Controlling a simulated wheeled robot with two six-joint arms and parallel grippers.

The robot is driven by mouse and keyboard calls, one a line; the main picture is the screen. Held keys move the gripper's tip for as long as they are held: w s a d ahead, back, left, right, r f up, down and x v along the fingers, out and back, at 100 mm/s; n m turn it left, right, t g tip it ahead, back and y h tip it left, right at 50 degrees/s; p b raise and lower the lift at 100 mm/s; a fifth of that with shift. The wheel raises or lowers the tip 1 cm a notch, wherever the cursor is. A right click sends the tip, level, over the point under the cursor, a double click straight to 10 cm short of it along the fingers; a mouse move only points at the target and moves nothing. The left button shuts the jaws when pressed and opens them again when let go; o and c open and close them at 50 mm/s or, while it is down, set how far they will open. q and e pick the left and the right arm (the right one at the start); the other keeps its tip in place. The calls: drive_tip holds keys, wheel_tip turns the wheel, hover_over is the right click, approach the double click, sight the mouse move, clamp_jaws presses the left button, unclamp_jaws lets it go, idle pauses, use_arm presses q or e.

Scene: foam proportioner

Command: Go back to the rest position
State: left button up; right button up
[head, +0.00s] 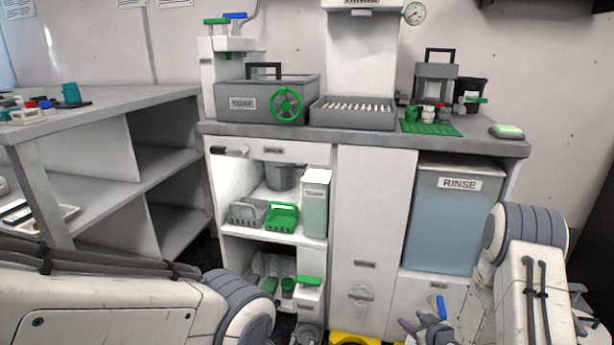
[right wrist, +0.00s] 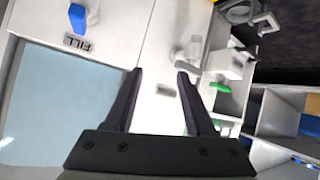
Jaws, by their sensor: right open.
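My right gripper (head: 425,322) is low at the front of the cabinet, partly cut off by the bottom edge of the head view. In the right wrist view its two dark fingers (right wrist: 160,73) are apart with nothing between them. They face the white cabinet front, and the gap to it is hard to judge. A blue lever (head: 441,306) is close beside the right gripper in the head view; it also shows at the upper left of the right wrist view (right wrist: 77,18). My left arm crosses the lower left of the head view; its gripper is out of frame.
The counter (head: 460,147) carries a grey soak box (head: 225,88) with a green handwheel (head: 287,104). A blue-grey rinse tank (head: 440,225) stands below at right. Open shelves hold a green basket (head: 283,217). A yellow object (head: 352,338) is on the floor. A side bench (head: 110,99) is at left.

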drive_tip(key=s+a+r+n+g+p, duration=0.1)
drive_tip(key=s+a+r+g, duration=0.3)
drive_tip(key=a+r, duration=0.45)
drive_tip(key=s+a+r+n+g+p, duration=0.1)
drive_tip(key=s+a+r+g, duration=0.1)
drive_tip(key=s+a+r, duration=0.6)
drive_tip(key=s+a+r+n+g, duration=0.15)
drive_tip(key=s+a+r, duration=0.25)
drive_tip(key=s, duration=0.6)
drive_tip(key=s+a+r+g, duration=0.3)
drive_tip(key=s+a+r, duration=0.1)
drive_tip(key=s, duration=0.6)
wheel_tip(320, 180, up, 38)
drive_tip(key=s+p, duration=0.1)
drive_tip(key=p, duration=3.7)
drive_tip(key=shift+d+f+g, duration=0.15)
drive_tip(key=shift+d+g, duration=0.2)
drive_tip(key=shift+d, duration=0.05)
drive_tip(key=shift+s, duration=0.1)
